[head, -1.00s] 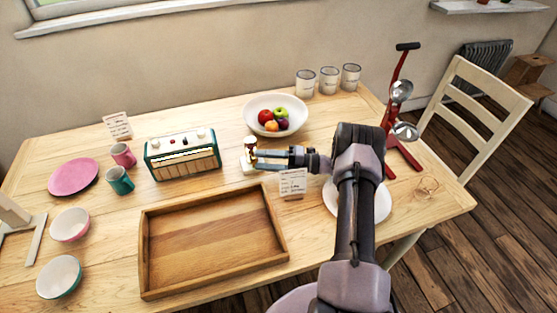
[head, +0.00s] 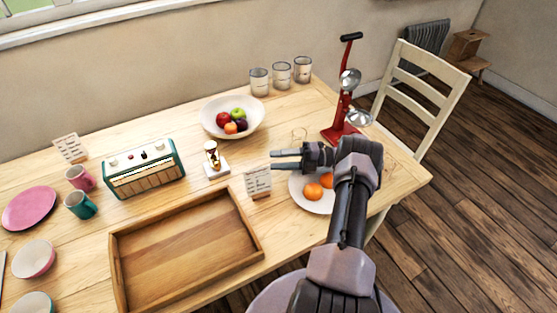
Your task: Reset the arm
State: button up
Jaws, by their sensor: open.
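My gripper (head: 273,160) is at the end of my arm in the head view. Its two fingers are apart and point left, with nothing between them. It hangs above the table, to the right of a small figure on a white base (head: 213,160) and apart from it. Below and in front of the gripper stands a small written card (head: 257,182). A white plate (head: 300,196) with oranges (head: 313,191) lies beside my arm, which hides part of it.
A wooden tray (head: 256,246), a teal radio (head: 145,169) and a fruit bowl (head: 207,112) are on the table. A chair (head: 426,88) is at the right.

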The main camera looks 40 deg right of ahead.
dwell(0.3)
jog(key=w+d+r+m+t+h, duration=0.1)
jog(key=w+r+m+t+h, duration=0.3)
jog(key=w+r, duration=0.75)
jog(key=w+d+r+m+t+h, duration=0.15)
jog(key=w+r+m+h, duration=0.4)
jog(key=w+r, duration=0.6)
jog(key=a+r+m+h, duration=0.3)
jog(key=r+m, duration=0.2)
jog(key=r, duration=0.3)
jog(key=a+r+m+h, duration=0.3)
jog(key=r+m+h, duration=0.15)
jog(key=r, duration=0.35)
jog(key=s+a+r+m+g+h, duration=0.15)
jog(key=s+a+m+g, duration=0.25)
jog(key=s+a+m, duration=0.6)
jog(key=s+a+f+m+g+y, duration=0.1)
jog(key=s+a+f+g+y, duration=0.1)
jog(key=s+a+f, duration=0.2)
jog(key=s+a+f+m+g+y, duration=0.1)
jog(key=s+a+f, duration=0.4)
jog(key=s+a, duration=0.6)
jog(key=s+a+f+m+g+y, duration=0.1)
jog(key=s+a+f+g+y, duration=0.2)
jog(key=s, duration=1.4)
jog(key=a+f+g, duration=0.1)
jog(key=a, duration=0.3)
jog(key=shift+s+a+f+m, duration=0.15)
jog(key=shift+a+f+m, duration=0.1)
jog(key=shift+m, duration=0.05)
